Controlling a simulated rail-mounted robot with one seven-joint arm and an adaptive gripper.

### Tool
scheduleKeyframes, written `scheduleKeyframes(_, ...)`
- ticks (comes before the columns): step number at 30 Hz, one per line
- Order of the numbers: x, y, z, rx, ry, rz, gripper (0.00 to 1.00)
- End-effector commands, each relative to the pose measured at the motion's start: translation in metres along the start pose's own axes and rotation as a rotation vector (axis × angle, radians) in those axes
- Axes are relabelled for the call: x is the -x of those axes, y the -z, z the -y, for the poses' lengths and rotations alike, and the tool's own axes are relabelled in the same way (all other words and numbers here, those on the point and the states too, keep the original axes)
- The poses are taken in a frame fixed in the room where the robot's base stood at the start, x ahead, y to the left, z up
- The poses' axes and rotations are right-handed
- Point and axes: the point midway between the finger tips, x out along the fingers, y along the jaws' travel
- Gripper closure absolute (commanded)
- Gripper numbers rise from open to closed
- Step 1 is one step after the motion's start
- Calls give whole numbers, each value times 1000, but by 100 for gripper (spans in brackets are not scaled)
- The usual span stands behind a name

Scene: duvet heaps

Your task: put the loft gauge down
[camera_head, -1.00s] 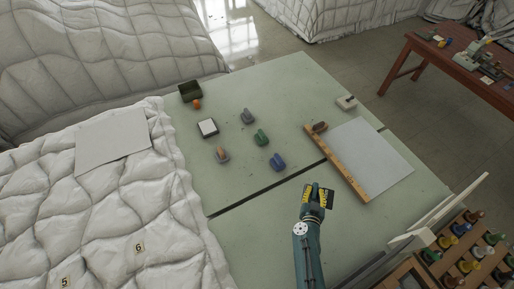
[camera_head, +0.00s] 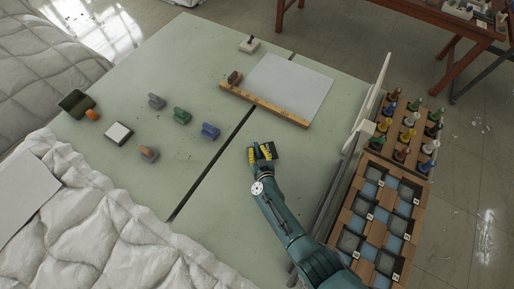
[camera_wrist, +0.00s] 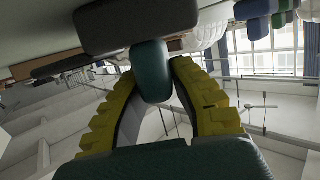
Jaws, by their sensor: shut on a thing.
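My gripper (camera_head: 262,152) is shut on a dark grey block with a teal grip, taken to be the loft gauge; its hold shows in the wrist view (camera_wrist: 152,82). The yellow ridged fingers close on the teal grip (camera_wrist: 150,62), and the dark block (camera_wrist: 135,25) lies beyond the fingertips. In the head view the gripper is over the pale green table (camera_head: 215,195), right of the dark seam and below the wooden ruler strip (camera_head: 262,104). The held piece is small there. I cannot tell whether it touches the table.
Blue (camera_head: 210,131), green (camera_head: 182,116), grey (camera_head: 156,101) and brown (camera_head: 149,153) handled pieces stand left of the seam. A white-topped box (camera_head: 118,134) and dark tray (camera_head: 76,103) are farther left. A grey sheet (camera_head: 290,85) lies behind the strip. A rack of coloured pieces (camera_head: 408,130) stands right.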

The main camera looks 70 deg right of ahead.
Motion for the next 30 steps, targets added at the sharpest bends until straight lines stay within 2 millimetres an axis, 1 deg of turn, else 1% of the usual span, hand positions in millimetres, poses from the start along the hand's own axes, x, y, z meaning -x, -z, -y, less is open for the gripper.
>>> scheduleKeyframes(1, 0, 5, 0, -1, 0, -5, 100)
scheduleKeyframes(6, -1, 1, 0, 0, 0, -4, 100)
scheduleKeyframes(7, 0, -2, 0, 1, 0, 1, 76)
scheduleKeyframes(9, 0, -1, 0, 1, 0, 1, 63)
scheduleKeyframes(10, 0, -1, 0, 0, 0, 1, 59)
scheduleKeyframes(17, 0, -1, 0, 0, 0, 1, 59)
scheduleKeyframes(20, 2, 4, 0, -1, 0, 1, 59)
scheduleKeyframes(23, 17, 4, 0, 2, 1, 4, 59)
scheduleKeyframes(30, 78, 6, 0, 3, 3, 5, 59)
